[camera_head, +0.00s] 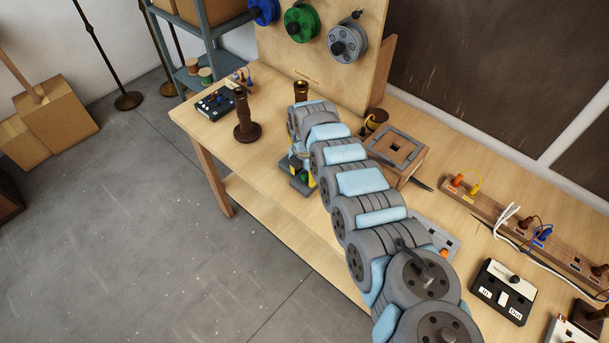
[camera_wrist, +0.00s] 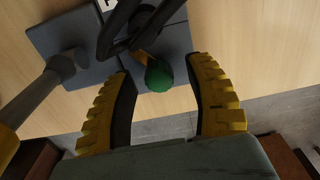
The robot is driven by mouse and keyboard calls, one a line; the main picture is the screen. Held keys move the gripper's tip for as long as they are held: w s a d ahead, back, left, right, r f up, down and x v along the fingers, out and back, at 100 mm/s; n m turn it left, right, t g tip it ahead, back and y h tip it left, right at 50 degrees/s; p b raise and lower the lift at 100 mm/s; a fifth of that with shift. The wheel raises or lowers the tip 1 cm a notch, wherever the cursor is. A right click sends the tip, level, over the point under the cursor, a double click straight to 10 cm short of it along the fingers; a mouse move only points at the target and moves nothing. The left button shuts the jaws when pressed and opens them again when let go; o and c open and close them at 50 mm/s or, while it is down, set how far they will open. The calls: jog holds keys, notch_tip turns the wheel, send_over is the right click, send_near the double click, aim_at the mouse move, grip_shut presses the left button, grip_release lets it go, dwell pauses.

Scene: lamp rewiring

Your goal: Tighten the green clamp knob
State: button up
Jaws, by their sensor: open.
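The green clamp knob (camera_wrist: 159,76) is a small, round, ridged ball in the wrist view. It sits at the near edge of a dark grey clamp base (camera_wrist: 85,45) on the wooden bench. My gripper (camera_wrist: 161,68) is open, with its yellow ridged fingers on either side of the knob. Clear gaps show between the knob and both fingers; how deep the knob lies between them is hard to tell. In the head view the knob (camera_head: 305,178) is a small green spot beside my gripper, and my arm hides most of the clamp.
Dark curved parts (camera_wrist: 135,28) rise just beyond the knob, and a grey rod (camera_wrist: 38,92) slants in at left. A brown turned stand (camera_head: 246,120) is left of my arm; a wooden box (camera_head: 398,148) is right. The bench's front edge is close to the clamp.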

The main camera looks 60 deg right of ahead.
grip_shut()
jog(key=shift+r, duration=0.1)
dwell(0.3)
jog(key=m+p, duration=0.2)
jog(key=shift+w+r+m+p, duration=0.1)
jog(key=shift+m+p, duration=0.25)
jog(key=shift+m, duration=0.05)
jog(key=shift+f+m+p, duration=0.2)
jog(key=shift+m+p, duration=0.8)
jog(key=shift+m, duration=1.5)
grip_release()
